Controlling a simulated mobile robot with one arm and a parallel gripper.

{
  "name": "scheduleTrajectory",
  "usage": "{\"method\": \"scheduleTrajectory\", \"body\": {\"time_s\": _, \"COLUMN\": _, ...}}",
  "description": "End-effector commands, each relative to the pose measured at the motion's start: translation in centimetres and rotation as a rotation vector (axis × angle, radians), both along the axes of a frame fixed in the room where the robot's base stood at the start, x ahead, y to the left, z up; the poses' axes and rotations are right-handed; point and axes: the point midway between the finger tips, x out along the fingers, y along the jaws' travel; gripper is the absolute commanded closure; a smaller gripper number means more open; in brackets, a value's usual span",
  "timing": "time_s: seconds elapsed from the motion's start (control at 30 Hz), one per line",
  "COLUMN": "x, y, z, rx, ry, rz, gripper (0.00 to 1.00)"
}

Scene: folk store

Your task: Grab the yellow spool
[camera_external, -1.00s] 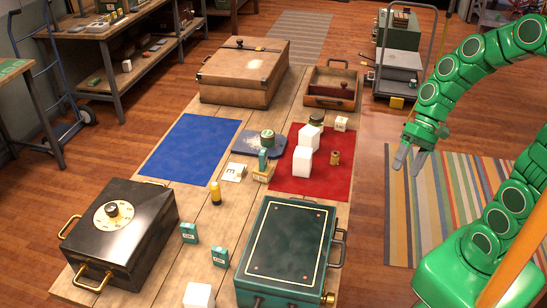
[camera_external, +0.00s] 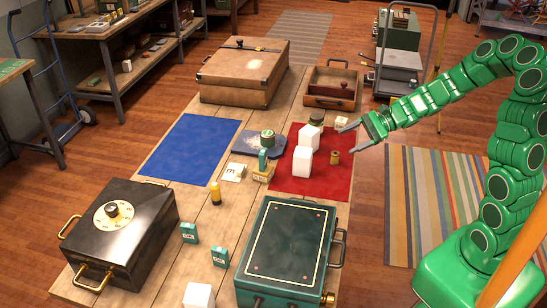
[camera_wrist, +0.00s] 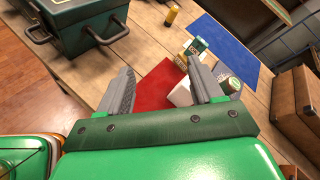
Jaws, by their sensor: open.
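A small gold-yellow cylinder (camera_external: 335,158), which looks like the spool, stands on the right part of the red mat (camera_external: 310,188). My gripper (camera_external: 352,138) is open and empty, just above and to the right of the gold-yellow cylinder in the outside view. In the wrist view my gripper (camera_wrist: 160,70) has its fingers spread over the red mat, and the gold-yellow cylinder cannot be made out there.
White blocks (camera_external: 303,152) stand close left of the gold-yellow cylinder. A green case (camera_external: 290,240) lies in front. The blue mat (camera_external: 190,147) is clear.

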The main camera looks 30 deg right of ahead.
Motion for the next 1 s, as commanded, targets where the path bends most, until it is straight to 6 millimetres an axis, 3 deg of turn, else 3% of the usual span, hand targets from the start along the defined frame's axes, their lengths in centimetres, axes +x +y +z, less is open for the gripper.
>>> {"method": "scheduleTrajectory", "body": {"time_s": 0.3, "x": 5.6, "y": -5.1, "z": -6.0, "rx": 0.142, "ry": 0.223, "rz": -0.308, "gripper": 0.34}}
{"method": "scheduleTrajectory", "body": {"time_s": 0.6, "x": 8.2, "y": -10.0, "z": -12.4, "rx": 0.238, "ry": 0.424, "rz": -0.552, "gripper": 0.34}}
{"method": "scheduleTrajectory", "body": {"time_s": 0.8, "x": 8.5, "y": -11.2, "z": -14.2, "rx": 0.261, "ry": 0.479, "rz": -0.614, "gripper": 0.34}}
{"method": "scheduleTrajectory", "body": {"time_s": 1.0, "x": 9.0, "y": -10.8, "z": -14.6, "rx": 0.260, "ry": 0.482, "rz": -0.616, "gripper": 0.34}}
